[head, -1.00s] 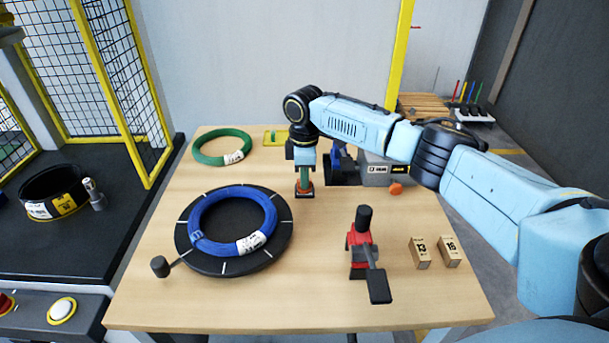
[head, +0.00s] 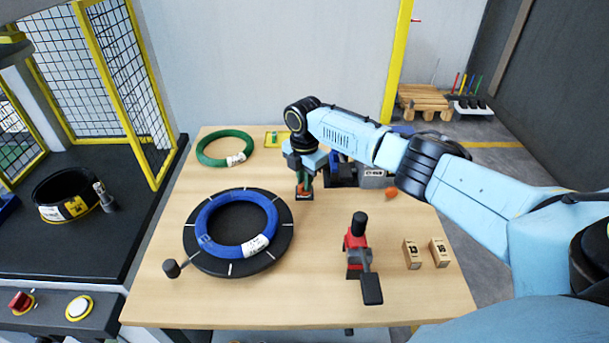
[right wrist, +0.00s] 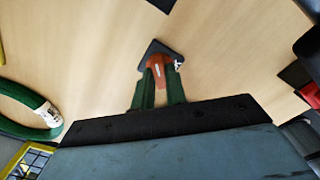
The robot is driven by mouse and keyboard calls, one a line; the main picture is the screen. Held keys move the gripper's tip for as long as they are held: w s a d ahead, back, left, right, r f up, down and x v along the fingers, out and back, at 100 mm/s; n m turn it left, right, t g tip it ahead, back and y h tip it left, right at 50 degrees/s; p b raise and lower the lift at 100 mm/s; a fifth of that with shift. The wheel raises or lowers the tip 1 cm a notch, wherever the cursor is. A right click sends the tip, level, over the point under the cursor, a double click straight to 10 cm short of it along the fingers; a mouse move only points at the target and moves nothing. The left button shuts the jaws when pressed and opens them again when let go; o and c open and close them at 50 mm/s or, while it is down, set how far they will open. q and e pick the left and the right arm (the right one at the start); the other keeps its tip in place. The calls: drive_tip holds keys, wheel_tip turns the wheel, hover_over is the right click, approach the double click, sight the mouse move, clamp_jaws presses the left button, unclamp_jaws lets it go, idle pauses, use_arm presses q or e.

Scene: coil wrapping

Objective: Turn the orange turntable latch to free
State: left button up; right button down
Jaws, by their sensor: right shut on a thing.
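The orange latch (head: 304,189) sits on a small dark base on the wooden table, just right of the black turntable (head: 190,238). My right gripper (head: 304,184) points down over the latch. In the right wrist view its green fingers (right wrist: 159,88) are shut on the orange latch (right wrist: 157,68), one on each side, above the dark base (right wrist: 147,53). The turntable carries a blue coil (head: 205,240) with a white label. My left gripper is not in view.
A green coil (head: 207,160) lies at the back left. A red and black tool (head: 357,255) stands at the front right, beside two small numbered blocks (head: 412,254). A grey box (head: 372,178) and an orange knob (head: 391,193) are right of my gripper. The front middle is clear.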

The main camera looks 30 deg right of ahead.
drive_tip(key=n, duration=0.4)
drive_tip(key=shift+n, duration=0.3)
drive_tip(key=n, duration=0.4)
drive_tip(key=shift+n, duration=0.4)
drive_tip(key=c, duration=1.4)
unclamp_jaws()
drive_tip(key=shift+c, duration=0.2)
wheel_tip(320, 180, up, 13)
drive_tip(key=p, duration=0.1)
drive_tip(key=shift+r, duration=0.2)
